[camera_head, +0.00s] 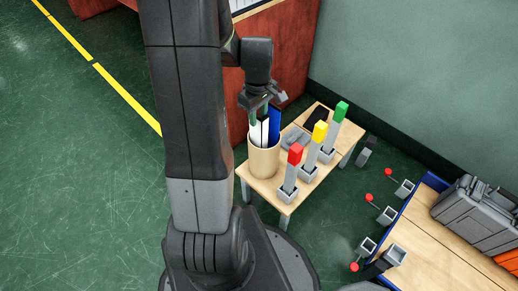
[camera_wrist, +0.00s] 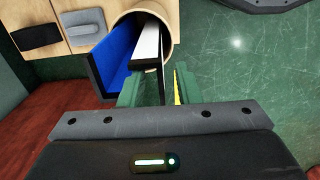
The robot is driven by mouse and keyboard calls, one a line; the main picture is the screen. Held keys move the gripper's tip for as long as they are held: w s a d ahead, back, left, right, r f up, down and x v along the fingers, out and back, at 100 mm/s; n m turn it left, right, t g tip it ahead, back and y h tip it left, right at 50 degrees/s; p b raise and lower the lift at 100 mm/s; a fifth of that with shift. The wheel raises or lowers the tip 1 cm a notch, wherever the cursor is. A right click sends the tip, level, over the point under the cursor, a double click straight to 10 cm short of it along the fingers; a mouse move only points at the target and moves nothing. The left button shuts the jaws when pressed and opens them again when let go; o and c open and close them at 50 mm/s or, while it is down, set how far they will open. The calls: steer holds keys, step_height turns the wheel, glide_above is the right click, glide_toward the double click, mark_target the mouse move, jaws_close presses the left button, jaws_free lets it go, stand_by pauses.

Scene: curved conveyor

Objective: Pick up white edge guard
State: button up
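The white edge guard (camera_head: 257,134) stands in a round light-wood holder (camera_head: 263,162) on the small table, beside a blue edge guard (camera_head: 274,122). In the wrist view the white edge guard (camera_wrist: 147,42) has a dark edge and end, and the blue guard (camera_wrist: 112,55) lies to its left. My gripper (camera_head: 262,104) is just above the holder, at the upper ends of the guards. In the wrist view my gripper (camera_wrist: 162,88) has its fingers apart, with the dark end of the white guard near the gap. Contact with the guard cannot be told.
Red (camera_head: 290,173), yellow (camera_head: 314,150) and green (camera_head: 336,127) topped posts stand on the table (camera_head: 262,188) right of the holder. A grey item (camera_head: 296,137) and a black item (camera_head: 316,116) lie behind. A reddish wooden panel (camera_head: 290,45) is close behind my gripper.

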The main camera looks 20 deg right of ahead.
mark_target(258, 122)
step_height(258, 122, down, 4)
steer(key=shift+r+b, duration=0.2)
steer(key=shift+b, duration=0.25)
steer(key=shift+r, duration=0.1)
jaws_close()
